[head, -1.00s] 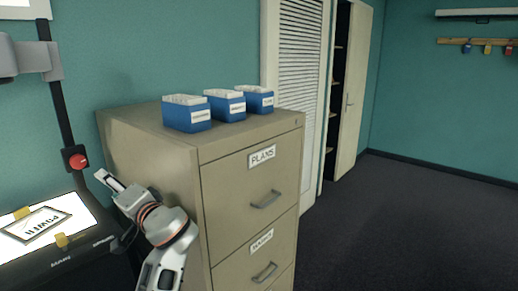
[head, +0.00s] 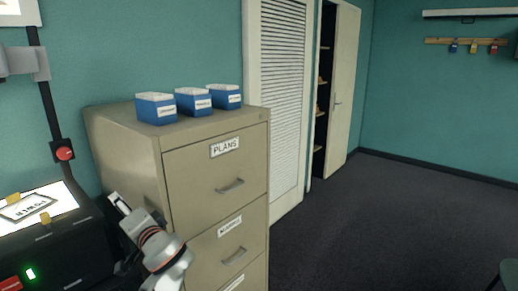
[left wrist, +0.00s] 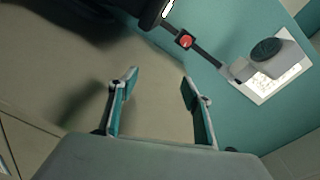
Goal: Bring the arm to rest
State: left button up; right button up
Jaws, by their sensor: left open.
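My left arm comes in at the bottom left of the head view. Its gripper (head: 118,203) is low beside the left side of a beige filing cabinet (head: 126,150). In the left wrist view the two teal-lined fingers of this gripper (left wrist: 160,77) stand apart with nothing between them. The plain beige cabinet side (left wrist: 60,75) fills much of the picture behind them; I cannot tell the exact gap. My right gripper is in neither view.
Three blue card boxes (head: 193,102) stand on the cabinet. A lit overhead projector (head: 60,240) with a red-knobbed post (head: 64,150) is at left. A louvred door (head: 274,100) and an open cupboard (head: 341,90) stand behind. Dark carpet (head: 390,220) at right is mostly clear.

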pick_arm(q)
jog(key=s+d+f+m+h, duration=0.1)
jog(key=s+d+f+h, duration=0.15)
jog(key=f, duration=0.75)
jog(key=s+d+f+m+h, duration=0.15)
jog(key=s+f+h, duration=0.25)
jog(key=f, duration=0.6)
jog(key=s+d+f+h, duration=0.3)
jog(key=f, duration=0.7)
jog(key=s+d+f+n+h, duration=0.1)
jog(key=s+d+f, duration=0.1)
jog(key=s+f, duration=0.2)
jog(key=s+d+f+n+g+h, duration=0.1)
jog(key=s+f, duration=0.3)
jog(key=s, duration=0.6)
jog(key=s+d+f+n+h, duration=0.1)
jog(key=s+d+f+h, duration=0.2)
jog(key=s+f, duration=0.2)
jog(key=s, duration=0.2)
jog(key=shift+s+g, duration=0.3)
jog(key=shift+s, duration=0.1)
jog(key=shift+d, duration=0.1)
